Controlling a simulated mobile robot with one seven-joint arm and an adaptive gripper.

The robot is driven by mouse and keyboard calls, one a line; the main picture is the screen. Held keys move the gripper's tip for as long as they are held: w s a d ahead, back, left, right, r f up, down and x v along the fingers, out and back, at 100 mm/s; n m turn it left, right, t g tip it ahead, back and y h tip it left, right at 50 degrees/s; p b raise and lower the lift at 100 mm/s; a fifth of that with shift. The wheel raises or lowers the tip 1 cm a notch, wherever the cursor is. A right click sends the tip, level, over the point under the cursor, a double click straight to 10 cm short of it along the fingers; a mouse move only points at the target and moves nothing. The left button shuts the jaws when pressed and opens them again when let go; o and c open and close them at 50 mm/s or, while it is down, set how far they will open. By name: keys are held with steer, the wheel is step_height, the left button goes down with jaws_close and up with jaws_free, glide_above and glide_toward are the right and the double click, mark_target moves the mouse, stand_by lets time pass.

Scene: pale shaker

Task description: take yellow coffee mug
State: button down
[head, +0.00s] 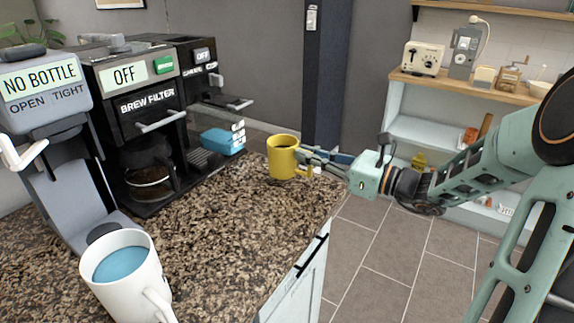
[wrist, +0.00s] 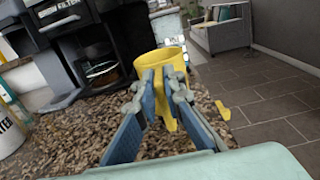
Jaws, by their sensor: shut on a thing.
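The yellow coffee mug (head: 281,158) is upright at the far right end of the granite counter in the head view. It looks dark inside. My gripper (head: 306,158) reaches it from the right and is shut on its right side, where the handle is. In the wrist view the mug (wrist: 161,62) is straight ahead, and the fingers of my gripper (wrist: 163,78) meet at its near side and hide part of it. I cannot tell whether the mug's base touches the counter.
A white mug (head: 128,277) with blue contents stands at the front left of the granite counter (head: 230,235). A coffee machine (head: 130,100), a grey bottle machine (head: 45,100) and a blue box (head: 222,141) line the back. Tiled floor (head: 385,250) lies right of the counter.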

steer(key=shift+r+p, duration=1.5)
steer(key=shift+r, duration=0.25)
